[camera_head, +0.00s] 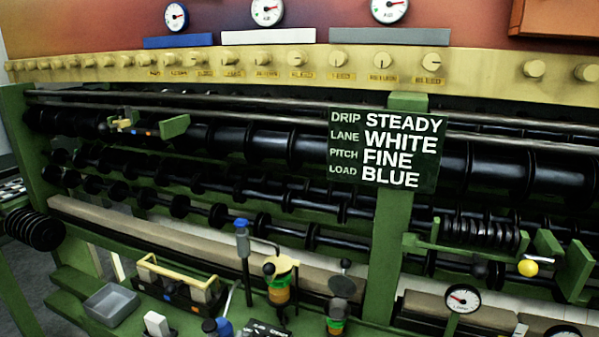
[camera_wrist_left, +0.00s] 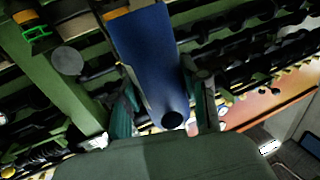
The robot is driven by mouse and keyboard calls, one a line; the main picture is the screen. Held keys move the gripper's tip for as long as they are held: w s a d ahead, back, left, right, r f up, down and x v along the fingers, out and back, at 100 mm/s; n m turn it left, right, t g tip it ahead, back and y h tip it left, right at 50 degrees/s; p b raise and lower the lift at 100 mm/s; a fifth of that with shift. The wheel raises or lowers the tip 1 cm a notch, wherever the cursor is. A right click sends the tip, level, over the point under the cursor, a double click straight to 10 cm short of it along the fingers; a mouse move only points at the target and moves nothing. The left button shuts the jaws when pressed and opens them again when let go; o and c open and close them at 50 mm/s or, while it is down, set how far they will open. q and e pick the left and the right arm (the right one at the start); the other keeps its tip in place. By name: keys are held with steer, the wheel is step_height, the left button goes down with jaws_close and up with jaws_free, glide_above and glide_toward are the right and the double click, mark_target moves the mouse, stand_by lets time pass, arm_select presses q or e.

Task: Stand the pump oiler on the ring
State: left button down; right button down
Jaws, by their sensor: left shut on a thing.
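My left gripper (camera_wrist_left: 160,78) has its teal fingers on both sides of a blue cylinder with a dark round end, which I take to be the pump oiler (camera_wrist_left: 150,45), and is shut on it. In the head view, I cannot clearly separate this gripper from the clutter at the bottom; a blue body (camera_head: 225,327) shows there. A green-and-orange banded piece (camera_head: 337,318) stands under a grey disc at the lower middle. Another banded piece (camera_head: 279,290) has a yellow top. I cannot tell which is the ring. My right gripper is not in view.
A blue-topped dark stem (camera_head: 242,228) stands left of the yellow-topped piece. A grey tray (camera_head: 111,305) and a yellow-handled carrier (camera_head: 180,278) are at lower left. A green post bears a sign (camera_head: 386,150). Black rollers run behind; a round gauge (camera_head: 463,298) is at lower right.

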arm_select(q)
steer(key=s+a+r, duration=0.1)
steer(key=s+r, duration=0.2)
steer(key=s, duration=0.5)
steer(key=s+a+r+y, duration=0.1)
steer(key=s+r, duration=0.2)
steer(key=s, duration=0.6)
steer(key=shift+s+r+n, duration=0.25)
steer(key=shift+s+n, duration=0.05)
steer(key=shift+n, duration=0.1)
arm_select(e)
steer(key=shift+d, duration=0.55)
